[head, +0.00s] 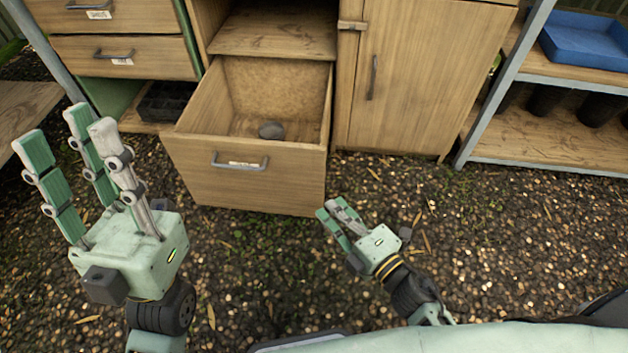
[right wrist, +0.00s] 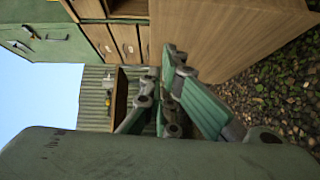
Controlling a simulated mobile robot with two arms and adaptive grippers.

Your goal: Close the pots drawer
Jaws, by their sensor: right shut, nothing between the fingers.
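The pots drawer (head: 245,180) is a deep wooden drawer, pulled open in the head view. It has a grey handle (head: 240,165) with a pale label on its front, and a dark rounded object (head: 271,130) lies inside. My right gripper (head: 333,211) is shut and empty, just in front of the drawer's lower right corner. In the right wrist view its fingers (right wrist: 170,90) are close together beside a wooden panel; I cannot tell whether they touch it. My left gripper (head: 80,135) is open and empty, raised to the left of the drawer.
Two shut drawers (head: 125,55) with labels are at the upper left. A shut cupboard door (head: 415,75) is right of the open drawer. A metal-framed shelf (head: 545,150) with a blue tray (head: 588,40) stands at the right. The gravel (head: 500,240) in front is clear.

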